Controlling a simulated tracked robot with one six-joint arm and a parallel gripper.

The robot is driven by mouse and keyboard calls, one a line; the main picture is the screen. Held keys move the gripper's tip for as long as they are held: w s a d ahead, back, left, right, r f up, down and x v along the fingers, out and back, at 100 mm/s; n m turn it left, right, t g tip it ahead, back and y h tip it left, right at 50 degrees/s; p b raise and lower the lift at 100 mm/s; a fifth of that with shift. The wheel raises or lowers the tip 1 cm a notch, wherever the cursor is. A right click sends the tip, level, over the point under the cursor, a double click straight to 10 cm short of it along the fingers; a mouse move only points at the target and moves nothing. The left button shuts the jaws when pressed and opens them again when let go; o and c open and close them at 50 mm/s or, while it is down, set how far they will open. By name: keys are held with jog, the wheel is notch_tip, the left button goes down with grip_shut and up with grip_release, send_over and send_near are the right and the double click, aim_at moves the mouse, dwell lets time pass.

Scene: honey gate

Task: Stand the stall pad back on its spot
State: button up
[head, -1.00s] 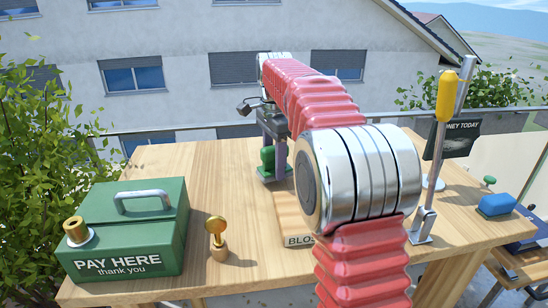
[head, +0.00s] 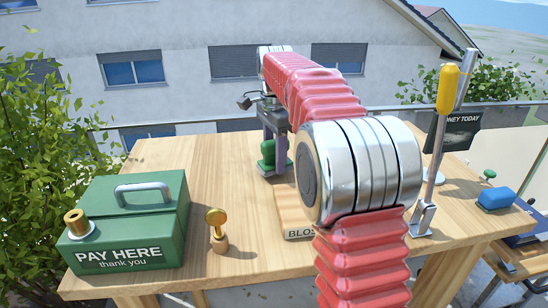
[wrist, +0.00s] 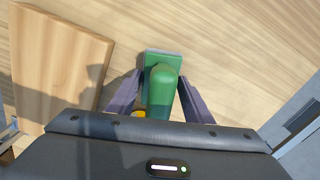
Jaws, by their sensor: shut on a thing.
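A green upright piece with a rounded front and a flat, paler back plate, which looks like the stall pad, stands at the far part of the table in the head view (head: 267,153). It also shows from above in the wrist view (wrist: 163,88). My gripper (head: 278,160) is shut on it, with one finger on each side in the wrist view (wrist: 160,80). The lower part of the piece is hidden by my wrist. I cannot tell whether its base touches the table. A small yellow part (wrist: 139,113) shows beside it. No marked spot is clearly visible.
A wooden board (head: 291,222) lettered "BLOS..." lies near, partly behind my arm. A green "PAY HERE" box (head: 125,240) and a brass-topped peg (head: 217,230) stand front left. A yellow-handled post (head: 447,90), a dark sign (head: 460,133) and a blue block (head: 496,198) are right.

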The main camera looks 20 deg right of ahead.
aim_at(274, 140)
jog(key=shift+f, duration=0.95)
dwell(0.5)
jog(key=o, duration=1.6)
jog(key=shift+r, duration=4.05)
